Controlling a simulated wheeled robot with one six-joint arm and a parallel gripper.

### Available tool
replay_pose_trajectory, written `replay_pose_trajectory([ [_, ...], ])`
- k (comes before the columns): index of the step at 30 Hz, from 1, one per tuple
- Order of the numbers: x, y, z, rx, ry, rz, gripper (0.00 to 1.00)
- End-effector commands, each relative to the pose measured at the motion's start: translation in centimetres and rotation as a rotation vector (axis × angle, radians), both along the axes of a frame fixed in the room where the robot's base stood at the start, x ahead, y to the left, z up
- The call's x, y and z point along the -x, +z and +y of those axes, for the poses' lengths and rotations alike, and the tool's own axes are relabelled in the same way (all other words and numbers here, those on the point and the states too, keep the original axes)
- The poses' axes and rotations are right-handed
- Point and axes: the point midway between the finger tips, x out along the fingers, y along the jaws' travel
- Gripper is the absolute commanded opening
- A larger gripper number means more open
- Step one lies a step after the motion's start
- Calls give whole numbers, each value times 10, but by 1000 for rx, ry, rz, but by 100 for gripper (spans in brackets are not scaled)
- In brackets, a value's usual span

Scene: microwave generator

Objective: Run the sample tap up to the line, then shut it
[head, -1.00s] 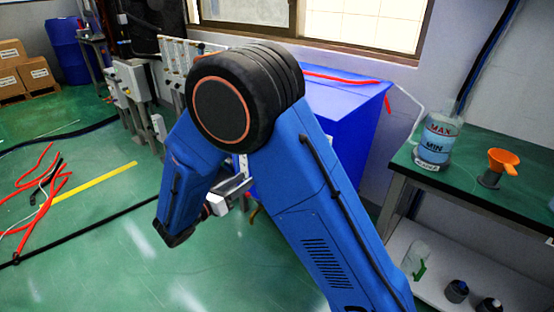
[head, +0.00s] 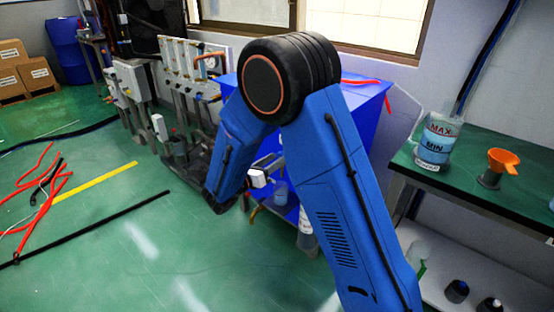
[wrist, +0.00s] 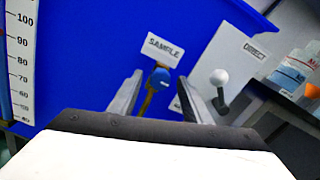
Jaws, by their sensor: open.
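The sample tap's blue handle (wrist: 160,77) shows in the wrist view below a white SAMPLE label (wrist: 163,50) on a blue panel (wrist: 105,45). My gripper (wrist: 160,85) is open, with one finger on either side of the handle; I cannot tell whether either finger touches it. A brownish stem runs down from the handle and is partly hidden by my gripper. In the head view, a small vessel with bluish content (head: 281,192) stands low at the front of the blue cabinet (head: 358,103). Its line and level are too small to read.
A white-knobbed handle (wrist: 219,77) under a DIRECT label is close right of my right finger. A numbered scale (wrist: 20,60) is at left. A MAX/MIN jug (head: 436,140) and an orange funnel (head: 503,160) stand on the right bench. Hoses (head: 40,195) lie on the floor.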

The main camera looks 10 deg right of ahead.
Motion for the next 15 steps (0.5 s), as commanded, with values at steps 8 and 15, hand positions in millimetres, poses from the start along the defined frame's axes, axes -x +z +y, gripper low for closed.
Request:
replay_pose_trajectory([
  [8, -7, 0, -9, 0, 1, 0, 45],
  [15, -6, 0, -9, 0, 1, 0, 35],
])
